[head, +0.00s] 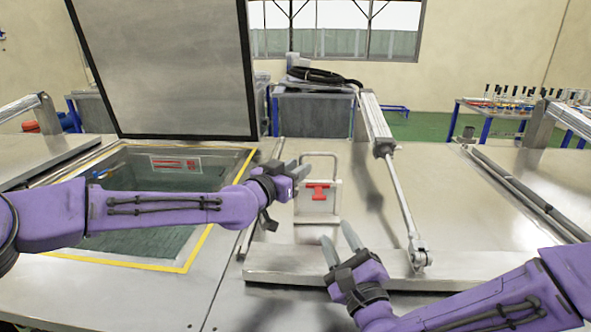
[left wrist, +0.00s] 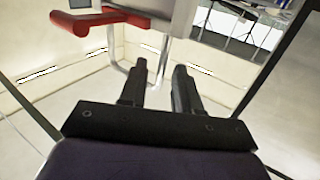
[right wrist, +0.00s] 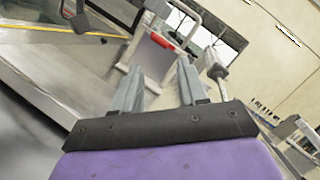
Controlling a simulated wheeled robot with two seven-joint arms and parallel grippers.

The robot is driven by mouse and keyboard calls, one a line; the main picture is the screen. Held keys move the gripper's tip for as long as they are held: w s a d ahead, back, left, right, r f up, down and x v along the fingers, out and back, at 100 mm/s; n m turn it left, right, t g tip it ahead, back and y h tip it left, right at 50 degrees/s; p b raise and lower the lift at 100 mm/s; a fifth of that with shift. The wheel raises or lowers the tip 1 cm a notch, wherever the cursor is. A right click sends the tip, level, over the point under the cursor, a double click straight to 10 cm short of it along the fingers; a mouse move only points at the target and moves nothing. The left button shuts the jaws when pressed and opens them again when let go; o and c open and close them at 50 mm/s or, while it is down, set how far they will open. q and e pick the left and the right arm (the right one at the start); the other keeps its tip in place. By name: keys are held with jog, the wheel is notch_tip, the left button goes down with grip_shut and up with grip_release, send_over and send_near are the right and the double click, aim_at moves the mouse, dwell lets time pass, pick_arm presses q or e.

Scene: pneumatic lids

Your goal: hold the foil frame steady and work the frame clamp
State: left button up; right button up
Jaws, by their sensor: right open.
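A tall grey sheet in a black frame (head: 165,60), which looks like the foil frame, stands raised at the back left. A red T-shaped clamp handle (head: 318,190) sits on a small pale upright plate with a metal tube loop (head: 320,157), right of centre. The red handle also shows in the left wrist view (left wrist: 95,20) and the right wrist view (right wrist: 161,40). My left gripper (head: 303,168) is just left of the loop, its fingers apart with nothing visible between them. My right gripper (head: 338,245) is open and empty, below the plate, its fingers pointing up.
A yellow-edged opening (head: 190,262) lies at the left under the raised sheet. A pneumatic cylinder and rod (head: 400,200) stand close to the right of the plate. A thick metal bar (head: 285,265) runs across the front. The metal surface further right is mostly clear.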

pick_arm(q)
grip_shut()
pick_arm(e)
jog(key=shift+r, duration=0.1)
jog(key=c, duration=0.4)
jog(key=shift+m+t, duration=0.3)
jog(key=shift+t, duration=0.2)
jog(key=r, duration=0.3)
jog(key=a+r, duration=0.1)
jog(key=r, duration=0.1)
jog(key=shift+w+r, duration=0.1)
jog(key=shift+r, duration=0.05)
grip_shut()
notch_tip(320, 180, up, 9)
jog(key=w+d+m+h, duration=0.1)
jog(key=w+m+h, duration=0.1)
jog(key=m+h, duration=0.55)
jog(key=s+a+f+m+g+y, duration=0.1)
jog(key=s+a+f+m+g, duration=0.1)
jog(key=s+g, duration=0.4)
jog(key=a+m+g, duration=0.1)
jog(key=m+g, duration=0.1)
jog(key=g, duration=0.1)
